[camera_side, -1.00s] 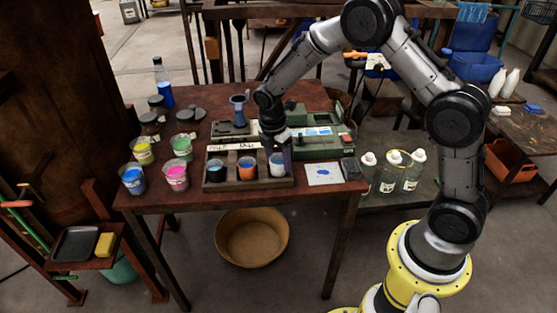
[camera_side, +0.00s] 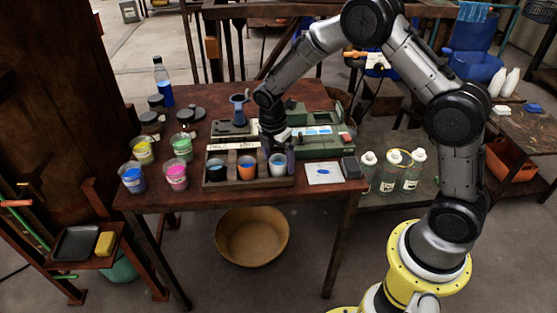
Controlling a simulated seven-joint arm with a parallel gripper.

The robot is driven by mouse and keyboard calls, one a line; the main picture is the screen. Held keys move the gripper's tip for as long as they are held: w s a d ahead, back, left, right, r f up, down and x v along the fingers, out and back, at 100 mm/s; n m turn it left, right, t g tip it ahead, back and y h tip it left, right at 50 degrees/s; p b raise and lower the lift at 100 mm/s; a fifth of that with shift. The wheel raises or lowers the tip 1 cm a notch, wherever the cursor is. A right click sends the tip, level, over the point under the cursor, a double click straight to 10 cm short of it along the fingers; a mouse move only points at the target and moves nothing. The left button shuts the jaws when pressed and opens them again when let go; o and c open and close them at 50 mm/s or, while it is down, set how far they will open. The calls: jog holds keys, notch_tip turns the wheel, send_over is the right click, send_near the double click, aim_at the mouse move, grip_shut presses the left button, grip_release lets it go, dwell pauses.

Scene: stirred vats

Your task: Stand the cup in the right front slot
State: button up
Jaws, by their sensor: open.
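A dark rack (camera_side: 248,184) stands at the front of the table with three cups in its front row. The left cup (camera_side: 216,171) holds dark teal liquid and the middle cup (camera_side: 247,169) holds orange. The pale, bluish-white cup (camera_side: 278,168) stands upright in the right front slot. My gripper (camera_side: 279,152) points down right over this cup, with its fingers open around or just above the rim; I cannot tell if a finger touches it.
Cups of yellow (camera_side: 143,150), green (camera_side: 182,147), blue (camera_side: 133,179) and pink paint (camera_side: 176,177) stand left of the rack. A card with a blue spot (camera_side: 323,172) lies to its right. A green machine (camera_side: 322,146) stands behind. A blue bottle (camera_side: 163,85) stands at the back left.

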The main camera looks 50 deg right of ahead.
aim_at(275, 177)
jog(key=s+a+r+m+t, duration=0.1)
jog(key=s+r+m, duration=0.15)
jog(key=r, duration=0.65)
jog(key=s+a+r+m, duration=0.1)
jog(key=s+r+m, duration=0.15)
jog(key=r, duration=0.75)
jog(key=s+a+r+m+t+y, duration=0.1)
jog(key=s+m+t, duration=0.1)
jog(key=s+m, duration=0.4)
jog(key=s+r+m+t, duration=0.2)
jog(key=s+m, duration=0.5)
jog(key=s, duration=0.9)
jog(key=shift+a+r+t+y, duration=0.2)
jog(key=shift+a+t+y, duration=0.1)
jog(key=shift+a+y, duration=0.1)
jog(key=shift+s, duration=0.1)
